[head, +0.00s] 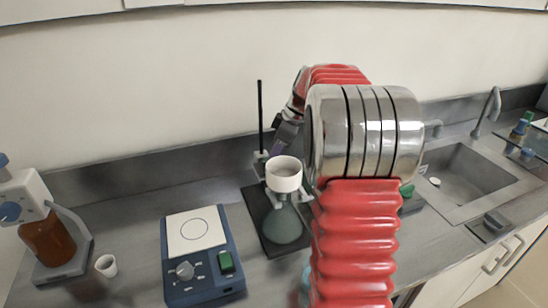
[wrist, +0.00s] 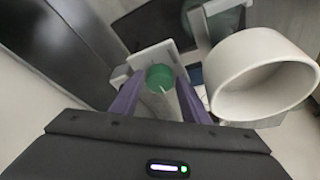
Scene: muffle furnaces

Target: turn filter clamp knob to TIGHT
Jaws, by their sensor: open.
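The filter clamp knob (wrist: 160,78) has a green end with a pale pointer line and shows in the wrist view. My gripper (wrist: 157,92) is open, with one purple finger on each side of the knob; I cannot tell whether they touch it. In the head view my gripper (head: 280,144) is small and dark beside the stand rod, partly hidden by my red arm. The white funnel (head: 284,178) sits above a greenish flask (head: 283,226) on a stand with a black rod (head: 260,112). The funnel also fills the right of the wrist view (wrist: 232,95). No TIGHT mark is legible.
A blue hotplate (head: 203,262) with a white top stands left of the stand. A bottle of brown liquid (head: 47,240) and a small white cup (head: 106,265) are farther left. A sink (head: 462,180) lies right. The wall is close behind the rod.

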